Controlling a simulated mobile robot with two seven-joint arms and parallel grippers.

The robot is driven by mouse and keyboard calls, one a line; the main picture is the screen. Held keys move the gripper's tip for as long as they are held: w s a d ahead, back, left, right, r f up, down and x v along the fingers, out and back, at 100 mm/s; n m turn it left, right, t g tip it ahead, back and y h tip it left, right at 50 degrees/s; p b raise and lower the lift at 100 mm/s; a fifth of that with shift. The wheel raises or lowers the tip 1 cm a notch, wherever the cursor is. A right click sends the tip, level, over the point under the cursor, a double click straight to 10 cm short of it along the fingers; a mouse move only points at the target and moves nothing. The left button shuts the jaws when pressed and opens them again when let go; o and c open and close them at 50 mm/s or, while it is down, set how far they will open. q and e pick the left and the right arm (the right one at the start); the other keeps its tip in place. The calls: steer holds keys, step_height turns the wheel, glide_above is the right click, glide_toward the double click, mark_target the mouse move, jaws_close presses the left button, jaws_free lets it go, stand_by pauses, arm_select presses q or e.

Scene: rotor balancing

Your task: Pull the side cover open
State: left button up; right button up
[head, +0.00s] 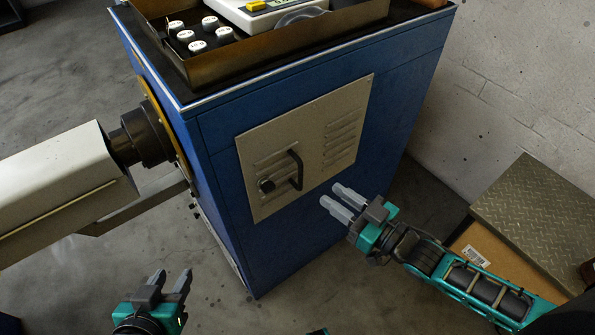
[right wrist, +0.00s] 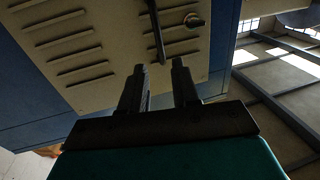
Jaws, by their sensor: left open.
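The side cover (head: 332,122) is a beige louvred panel lying flat against the side of the blue cabinet (head: 237,210). It carries a black bar handle (head: 297,168) and a dark round knob (head: 267,185). My right gripper (head: 328,196) is open and empty, below and to the right of the handle. In the right wrist view the cover (right wrist: 100,45) fills the upper part, with the handle (right wrist: 156,30) ahead of the spread fingers (right wrist: 158,66) and the knob (right wrist: 194,20) beside it. My left gripper (head: 173,275) is open and empty, low at the left.
An open tray (head: 270,42) with several white-topped weights (head: 184,36) and a scale (head: 262,15) sits on the cabinet top. A light grey machine arm (head: 60,190) joins the cabinet's left side. A cardboard box (head: 482,255) with a metal plate stands right, near the wall.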

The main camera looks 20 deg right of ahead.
mark_target(302, 174)
steer(key=b+x, duration=0.1)
steer(key=x, duration=0.9)
steer(key=shift+w+a, duration=0.1)
jaws_close()
